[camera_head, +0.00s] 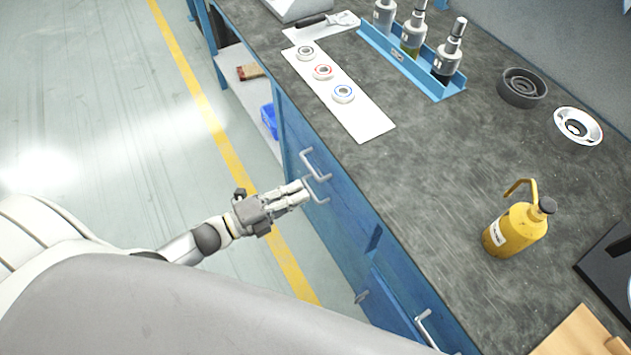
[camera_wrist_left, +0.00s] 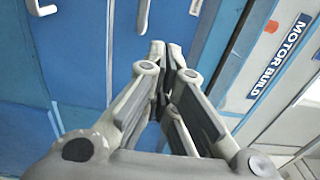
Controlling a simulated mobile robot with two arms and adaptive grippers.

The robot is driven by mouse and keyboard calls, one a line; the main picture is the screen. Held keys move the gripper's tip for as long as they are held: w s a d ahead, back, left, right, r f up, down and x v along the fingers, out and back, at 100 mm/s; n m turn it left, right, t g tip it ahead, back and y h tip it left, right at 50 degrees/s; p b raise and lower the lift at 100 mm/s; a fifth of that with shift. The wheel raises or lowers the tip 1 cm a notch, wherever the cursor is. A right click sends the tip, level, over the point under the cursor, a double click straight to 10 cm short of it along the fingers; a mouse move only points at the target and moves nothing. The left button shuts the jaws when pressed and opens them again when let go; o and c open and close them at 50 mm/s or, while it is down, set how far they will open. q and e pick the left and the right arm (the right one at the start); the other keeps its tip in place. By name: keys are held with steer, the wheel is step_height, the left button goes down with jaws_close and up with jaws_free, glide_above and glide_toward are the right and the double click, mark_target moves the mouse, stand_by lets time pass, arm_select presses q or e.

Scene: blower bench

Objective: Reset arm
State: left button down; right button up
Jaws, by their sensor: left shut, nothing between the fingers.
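My left gripper (camera_head: 296,192) is at the left of the blue workbench in the head view, in front of its drawer fronts and below the bench top. Its fingertips are close to a drawer handle (camera_head: 318,190); I cannot tell whether they touch it. In the left wrist view my left gripper (camera_wrist_left: 163,60) is shut with its fingers together and nothing between them. My right gripper is not in view.
The dark bench top (camera_head: 420,170) holds a white strip with three rings (camera_head: 370,122), a blue rack of bottles (camera_head: 425,82), two round housings (camera_head: 575,128) and a yellow oil can (camera_head: 515,230). Open floor with a yellow line (camera_head: 205,105) lies left of the bench.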

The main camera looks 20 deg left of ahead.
arm_select(q)
steer(key=s+a+f+n+g+y+p, duration=0.1)
steer(key=s+a+f+n+y, duration=0.2)
steer(key=f+n, duration=0.35)
steer(key=s+a+f+n+g+y+p, duration=0.1)
steer(key=s+a+f+n+g+y, duration=0.2)
steer(key=f, duration=0.6)
steer(key=s+a+f+n+y+p, duration=0.1)
steer(key=s+a+f+n+y, duration=0.25)
steer(key=f, duration=0.45)
steer(key=s+d+f+n+g, duration=0.2)
steer(key=s+f+n+g, duration=0.1)
steer(key=s, duration=0.5)
steer(key=s+d+f+n+g+y+p, duration=0.1)
steer(key=s+d+f+n+g, duration=0.1)
steer(key=s+f, duration=0.3)
steer(key=s+d+f+n+g+p, duration=0.1)
steer(key=s+f+n+g, duration=0.3)
steer(key=s, duration=0.6)
steer(key=shift+s+d+f+n, duration=0.3)
steer(key=shift+s+d+n, duration=0.1)
steer(key=shift+n, duration=0.2)
steer(key=shift+y, duration=0.25)
